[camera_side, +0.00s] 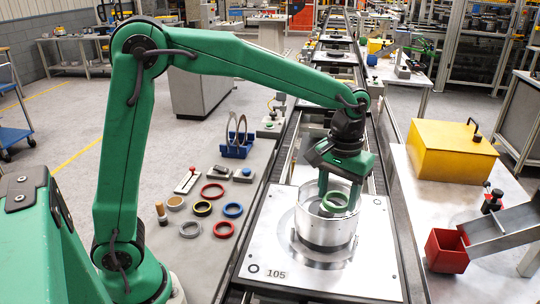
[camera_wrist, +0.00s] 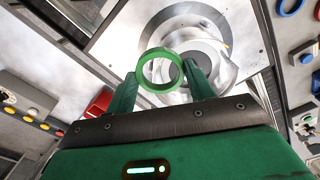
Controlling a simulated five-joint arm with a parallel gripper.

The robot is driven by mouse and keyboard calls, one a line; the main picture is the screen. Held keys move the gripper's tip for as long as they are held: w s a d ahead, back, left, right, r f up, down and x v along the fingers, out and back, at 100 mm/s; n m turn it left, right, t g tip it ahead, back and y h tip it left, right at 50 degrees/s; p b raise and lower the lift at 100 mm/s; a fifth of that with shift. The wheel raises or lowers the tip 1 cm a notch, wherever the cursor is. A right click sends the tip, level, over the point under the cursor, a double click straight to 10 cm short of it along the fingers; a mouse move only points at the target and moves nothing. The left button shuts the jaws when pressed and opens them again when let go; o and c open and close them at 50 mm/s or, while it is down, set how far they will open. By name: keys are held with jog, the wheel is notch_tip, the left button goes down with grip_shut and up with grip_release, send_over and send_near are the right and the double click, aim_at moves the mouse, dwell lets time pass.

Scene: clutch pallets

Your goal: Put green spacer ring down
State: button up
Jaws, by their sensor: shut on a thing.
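The green spacer ring (camera_side: 336,202) is in my gripper (camera_side: 338,194), at the mouth of a silver metal drum (camera_side: 325,230) on the pallet plate marked 105 (camera_side: 375,255). In the wrist view the green ring (camera_wrist: 146,70) sits between the two green fingers of my gripper (camera_wrist: 160,78), with the drum's round metal interior (camera_wrist: 215,60) behind it. The fingers are shut on the ring. The near drum wall hides part of the drum's inside, so I cannot tell how far the ring is above its floor.
Several loose rings, including a red one (camera_side: 212,191) and a blue one (camera_side: 233,210), lie on the grey table left of the conveyor. A yellow box (camera_side: 450,152) and a red bin (camera_side: 446,250) stand on the right bench. The plate around the drum is bare.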

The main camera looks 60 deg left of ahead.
jog(key=w+a+f, duration=0.1)
jog(key=a, duration=0.1)
jog(key=w+a+f, duration=0.3)
jog(key=a+f, duration=0.1)
jog(key=shift+w+a, duration=0.4)
notch_tip(320, 180, down, 3)
jog(key=shift+w+a+r, duration=0.1)
jog(key=shift+w+a, duration=0.05)
jog(key=shift+f, duration=0.5)
jog(key=shift+f, duration=0.25)
jog(key=o, duration=0.9)
jog(key=shift+o, duration=0.2)
jog(key=shift+r, duration=0.15)
jog(key=shift+r, duration=3.8)
